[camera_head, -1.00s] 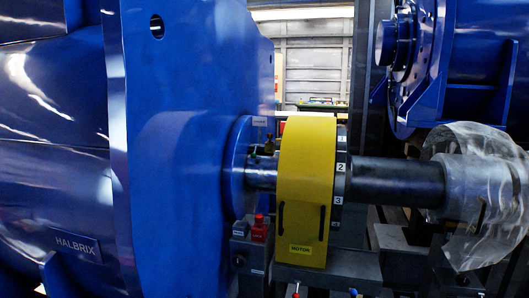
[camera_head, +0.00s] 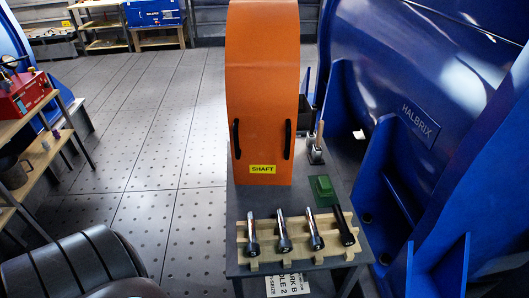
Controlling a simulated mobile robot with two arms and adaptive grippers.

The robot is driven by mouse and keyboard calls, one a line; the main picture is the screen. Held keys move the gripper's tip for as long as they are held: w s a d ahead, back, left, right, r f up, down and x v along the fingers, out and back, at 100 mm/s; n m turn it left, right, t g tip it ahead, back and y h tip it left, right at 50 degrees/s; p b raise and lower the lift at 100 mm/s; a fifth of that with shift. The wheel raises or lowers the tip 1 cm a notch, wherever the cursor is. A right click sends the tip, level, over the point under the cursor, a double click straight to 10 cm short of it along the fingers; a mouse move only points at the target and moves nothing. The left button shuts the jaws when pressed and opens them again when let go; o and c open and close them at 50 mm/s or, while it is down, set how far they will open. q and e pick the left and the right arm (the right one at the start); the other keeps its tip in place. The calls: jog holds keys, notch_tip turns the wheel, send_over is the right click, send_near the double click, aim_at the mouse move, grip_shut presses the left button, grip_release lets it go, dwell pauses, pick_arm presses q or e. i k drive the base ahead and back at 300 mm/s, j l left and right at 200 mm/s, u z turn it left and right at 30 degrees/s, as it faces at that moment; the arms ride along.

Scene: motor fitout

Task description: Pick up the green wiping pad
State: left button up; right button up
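The green wiping pad (camera_head: 324,186) is a small green block on a darker green patch.
A tall orange cover (camera_head: 262,90) labelled SHAFT stands on the bench left of the pad. The large blue HALBRIX machine (camera_head: 420,80) rises close on the right. Open floor (camera_head: 150,120) lies left.

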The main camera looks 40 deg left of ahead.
aim_at(323, 186)
jog(key=u, duration=0.75)
